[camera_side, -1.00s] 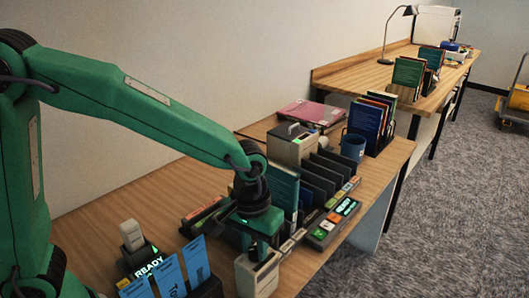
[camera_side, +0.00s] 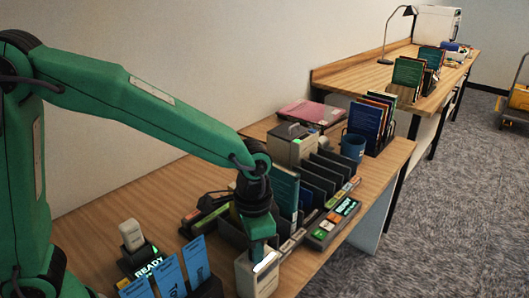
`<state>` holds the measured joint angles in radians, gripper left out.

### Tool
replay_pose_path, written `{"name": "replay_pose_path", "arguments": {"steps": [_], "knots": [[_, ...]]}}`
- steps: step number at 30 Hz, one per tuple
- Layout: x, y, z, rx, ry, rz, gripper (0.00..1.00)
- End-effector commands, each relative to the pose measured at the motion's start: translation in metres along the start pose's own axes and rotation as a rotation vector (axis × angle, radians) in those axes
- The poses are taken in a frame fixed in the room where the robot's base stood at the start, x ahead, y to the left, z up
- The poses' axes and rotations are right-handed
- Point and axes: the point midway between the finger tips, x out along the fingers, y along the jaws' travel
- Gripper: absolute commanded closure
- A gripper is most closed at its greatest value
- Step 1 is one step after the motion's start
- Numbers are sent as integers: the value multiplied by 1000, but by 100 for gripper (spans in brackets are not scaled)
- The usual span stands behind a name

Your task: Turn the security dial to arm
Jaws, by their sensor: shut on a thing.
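My gripper (camera_side: 264,257) points down at the top of a cream box (camera_side: 256,281) at the table's front edge. It is shut on a small pale piece on top of the box, which looks like the security dial. The fingers and wrist hide most of that piece. I cannot read any arm marking or the dial's setting from here.
Behind the gripper are a rack of dark upright dividers (camera_side: 321,176) and a panel with lit buttons (camera_side: 333,224). Blue cards (camera_side: 168,276) and a device lit READY (camera_side: 141,262) are at the front left. The table's left middle is mostly clear.

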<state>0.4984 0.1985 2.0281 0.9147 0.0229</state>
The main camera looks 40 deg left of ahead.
Motion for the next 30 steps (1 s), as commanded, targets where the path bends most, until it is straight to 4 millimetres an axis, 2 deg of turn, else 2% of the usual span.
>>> {"name": "replay_pose_path", "arguments": {"steps": [12,28,29,30], "knots": [[1,-4,1,229,-17,2,99],[1,-4,-1,260,-14,2,99],[1,-4,-1,259,-13,2,72],[1,-4,0,259,-14,2,64]]}}
